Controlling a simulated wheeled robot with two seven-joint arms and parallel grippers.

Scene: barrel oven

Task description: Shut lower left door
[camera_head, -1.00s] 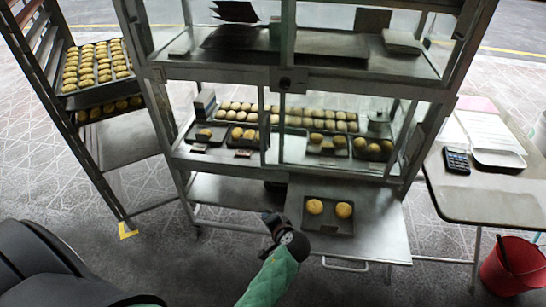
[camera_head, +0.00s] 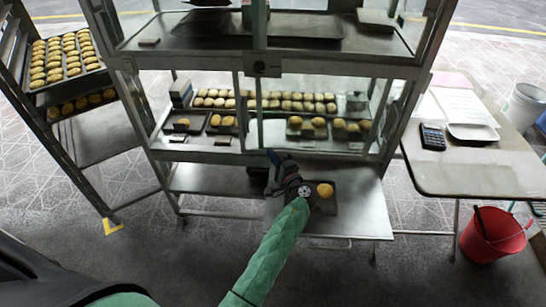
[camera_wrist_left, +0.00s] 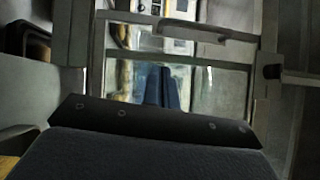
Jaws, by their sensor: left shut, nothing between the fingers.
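The glass-fronted cabinet (camera_head: 200,157) fills the middle of the head view. Its lower tier has metal-framed glass panels, and a thin upright frame bar (camera_head: 240,110) stands near its middle. How far the lower left door is slid across is hard to tell. My left gripper (camera_head: 274,160) is shut and empty, over the pull-out shelf in front of the lower tier. In the left wrist view its blue closed fingers (camera_wrist_left: 162,88) point at a framed glass panel (camera_wrist_left: 205,95). I cannot tell whether they touch it. My right gripper is out of view.
The pull-out shelf (camera_head: 365,210) holds a tray with a bun (camera_head: 325,190), partly hidden by my arm. A rack of buns (camera_head: 85,150) stands left. A table (camera_head: 480,175) with a calculator (camera_head: 432,136) and a red bucket (camera_head: 495,235) are right.

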